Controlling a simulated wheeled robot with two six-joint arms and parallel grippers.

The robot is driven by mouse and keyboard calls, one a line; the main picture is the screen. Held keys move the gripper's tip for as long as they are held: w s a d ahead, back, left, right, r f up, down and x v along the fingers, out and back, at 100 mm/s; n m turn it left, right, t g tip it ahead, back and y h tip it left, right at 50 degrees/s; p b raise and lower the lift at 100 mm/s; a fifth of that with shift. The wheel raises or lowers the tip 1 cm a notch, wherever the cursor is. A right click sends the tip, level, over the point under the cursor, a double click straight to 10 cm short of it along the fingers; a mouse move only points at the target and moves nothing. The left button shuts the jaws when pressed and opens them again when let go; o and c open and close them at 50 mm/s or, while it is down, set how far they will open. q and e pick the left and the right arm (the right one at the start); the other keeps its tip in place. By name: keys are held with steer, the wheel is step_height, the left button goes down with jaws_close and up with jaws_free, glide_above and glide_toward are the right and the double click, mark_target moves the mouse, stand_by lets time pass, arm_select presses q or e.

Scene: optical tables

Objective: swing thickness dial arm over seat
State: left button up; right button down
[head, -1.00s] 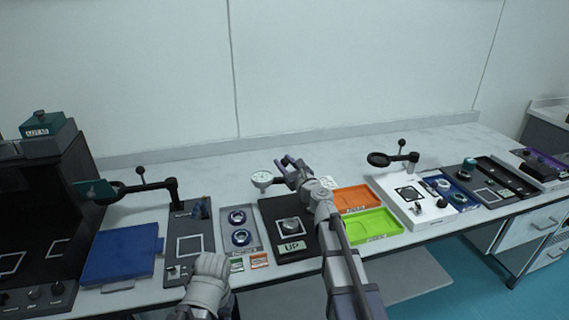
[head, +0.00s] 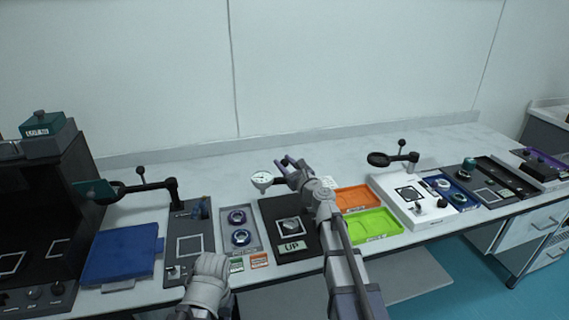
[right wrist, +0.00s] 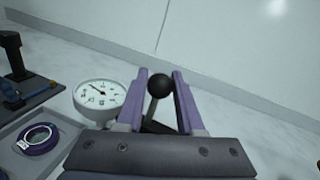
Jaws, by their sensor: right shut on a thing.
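The thickness dial (head: 262,178) is a round white gauge at the back left of a black station (head: 270,215). The seat (head: 291,228) is a white-outlined square on that station, with a round glassy piece in it, above an "UP" label. My right gripper (head: 286,162) is at the back of the station, right of the dial. In the right wrist view its purple fingers (right wrist: 160,76) are around a black ball-topped handle (right wrist: 159,85), with the dial (right wrist: 99,94) to the left. The dial is behind the seat, not above it. My left gripper (head: 208,278) is low at front left; its fingers are not clear.
A tray with two ringed lenses (head: 240,226) lies left of the station. Orange (head: 357,198) and green (head: 372,224) trays lie to the right. Another station with a black swing arm (head: 150,187) stands farther left. The table behind is clear.

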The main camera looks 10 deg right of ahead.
steer(key=n+y, duration=0.1)
steer(key=s+n+g+y, duration=0.1)
steer(key=y, duration=0.1)
steer(key=s+n+g+y, duration=0.1)
steer(key=y, duration=0.1)
steer(key=shift+d, duration=0.25)
arm_select(q)
steer(key=shift+s+d, duration=0.65)
steer(key=shift+d, duration=0.1)
arm_select(e)
steer(key=shift+s+d+n+g+y, duration=0.45)
steer(key=shift+s+n+g+y, duration=0.3)
steer(key=shift+n+g+y, duration=0.85)
steer(key=shift+s+d+n+g+y, duration=0.5)
steer(key=shift+s+n+g+y, duration=0.4)
steer(key=shift+n+g, duration=0.8)
steer(key=shift+s+d+n+g+y, duration=0.55)
steer(key=shift+n+g+y, duration=0.75)
steer(key=shift+g, duration=0.8)
steer(key=shift+s+a, duration=0.1)
steer(key=shift+s, duration=0.05)
steer(key=c, duration=0.5)
jaws_free()
steer(key=shift+c, duration=0.2)
